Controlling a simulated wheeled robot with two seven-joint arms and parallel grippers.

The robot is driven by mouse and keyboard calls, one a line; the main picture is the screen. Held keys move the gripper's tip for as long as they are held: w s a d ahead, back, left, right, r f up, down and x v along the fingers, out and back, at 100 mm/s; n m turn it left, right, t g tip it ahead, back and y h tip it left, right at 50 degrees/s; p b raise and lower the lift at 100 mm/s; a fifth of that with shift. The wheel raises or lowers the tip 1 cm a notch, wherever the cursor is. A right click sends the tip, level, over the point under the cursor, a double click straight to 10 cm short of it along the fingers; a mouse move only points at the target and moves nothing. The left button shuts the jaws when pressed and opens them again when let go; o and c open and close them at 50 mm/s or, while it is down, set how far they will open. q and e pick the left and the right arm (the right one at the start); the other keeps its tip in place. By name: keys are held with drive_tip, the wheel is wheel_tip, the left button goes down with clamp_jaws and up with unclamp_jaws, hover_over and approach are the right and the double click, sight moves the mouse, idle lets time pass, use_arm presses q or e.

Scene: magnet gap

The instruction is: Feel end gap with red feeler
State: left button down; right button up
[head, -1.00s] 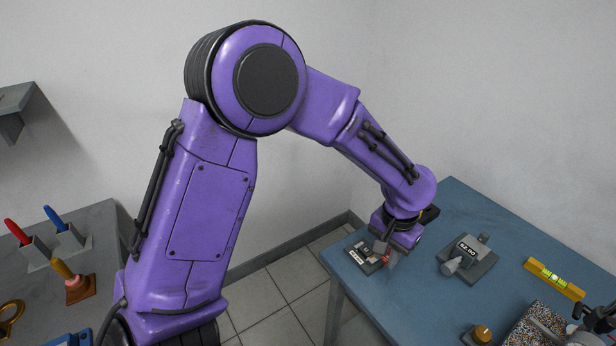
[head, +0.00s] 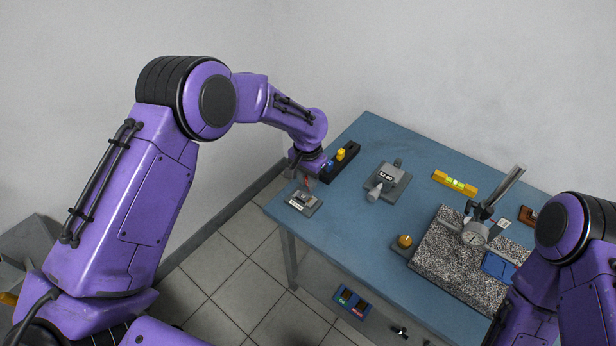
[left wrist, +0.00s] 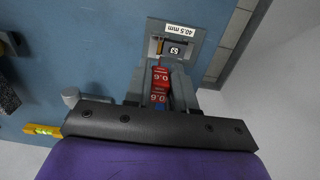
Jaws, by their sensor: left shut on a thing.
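My left gripper (left wrist: 160,76) is shut on the red feeler (left wrist: 159,78), which is marked 0.6. In the head view the left gripper (head: 307,176) is over the table's far left edge, with a bit of red below it. The grey gauge block (head: 303,203) lies at the left corner of the table. My right gripper is out of view.
A black holder (head: 351,149) with blue and yellow pieces stands behind the left gripper. A grey device with a display (head: 388,180), a yellow level (head: 455,182), a brass-knobbed piece (head: 403,242) and a granite plate (head: 455,262) with a dial gauge occupy the blue table (head: 340,225).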

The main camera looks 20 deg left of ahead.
use_arm(q)
drive_tip(key=shift+p, duration=0.45)
drive_tip(key=shift+s+f+b, duration=0.1)
drive_tip(key=shift+f+b, duration=0.45)
drive_tip(key=shift+f, duration=0.1)
drive_tip(key=shift+f+b, duration=0.9)
drive_tip(key=shift+f, duration=0.8)
drive_tip(key=shift+f, duration=0.25)
drive_tip(key=shift+r+p, duration=1.2)
drive_tip(key=shift+r, duration=0.3)
drive_tip(key=shift+r+p, duration=0.3)
drive_tip(key=shift+r, duration=0.75)
